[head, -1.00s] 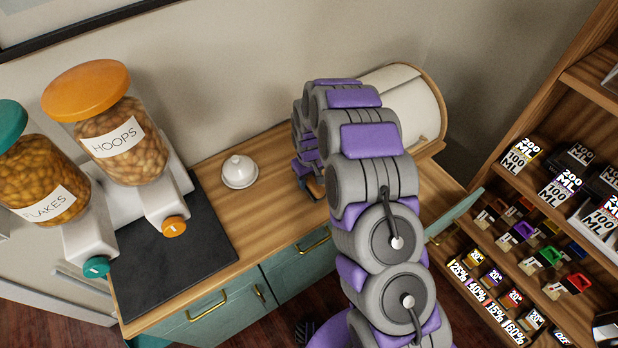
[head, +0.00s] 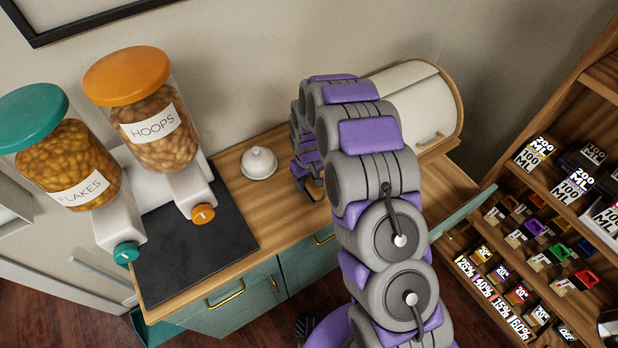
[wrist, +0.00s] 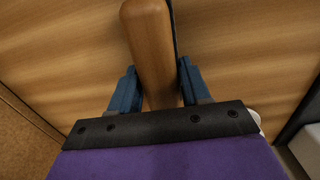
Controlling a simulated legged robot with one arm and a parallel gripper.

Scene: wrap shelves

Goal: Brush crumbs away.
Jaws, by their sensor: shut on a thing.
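My gripper (wrist: 157,74) shows in the wrist view with its blue fingers on either side of a rounded wooden handle (wrist: 152,42). It is shut on this handle, which I take for a brush; no bristles show. A thin dark edge runs along the handle's right side. In the head view my gripper (head: 312,190) is low over the wooden counter (head: 240,205), right of the white lidded dish, and mostly hidden by my arm. I cannot make out any crumbs in either view.
Two cereal dispensers, flakes (head: 68,165) and hoops (head: 153,135), stand left by a dark mat (head: 190,262). A small white lidded dish (head: 259,165) sits on the counter. A bread bin (head: 415,100) stands behind my arm. Stocked shelves (head: 545,210) rise at right.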

